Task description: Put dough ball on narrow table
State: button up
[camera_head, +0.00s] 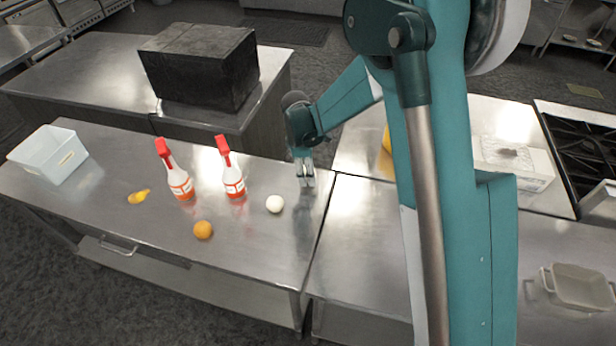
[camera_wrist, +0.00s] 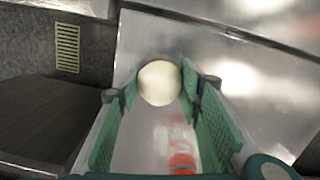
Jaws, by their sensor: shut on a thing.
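My gripper (camera_head: 305,185) hangs over the far right part of a long steel table (camera_head: 110,190). In the wrist view, its green fingers (camera_wrist: 155,88) are shut on the pale dough ball (camera_wrist: 160,83), held at the fingertips. The held ball is hard to make out in the head view. A round white thing (camera_head: 275,203) shows left of and slightly nearer than the gripper there, looking apart from the fingers. A second steel worktop (camera_head: 355,235) adjoins on the right. I cannot tell which surface is the narrow table.
Two red-capped bottles (camera_head: 178,180) (camera_head: 233,178) stand left of the gripper. An orange (camera_head: 203,230), a small yellow thing (camera_head: 138,197) and a white bin (camera_head: 50,155) are on the same table. A black box (camera_head: 200,65) sits on the table behind. The front right part is clear.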

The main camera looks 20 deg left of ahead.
jog(key=shift+f, duration=1.1)
jog(key=shift+f, duration=0.1)
jog(key=o, duration=0.9)
jog(key=shift+r, duration=0.2)
jog(key=shift+s+a+r+b, duration=0.1)
jog(key=shift+a+r, duration=0.15)
jog(key=shift+r, duration=1.7)
jog(key=shift+a+r+b, duration=0.1)
jog(key=shift+a+r, duration=0.1)
jog(key=shift+r, duration=1.8)
jog(key=shift+s+a+r+b, duration=0.1)
jog(key=shift+a+r, duration=0.15)
jog(key=shift+r, duration=1.7)
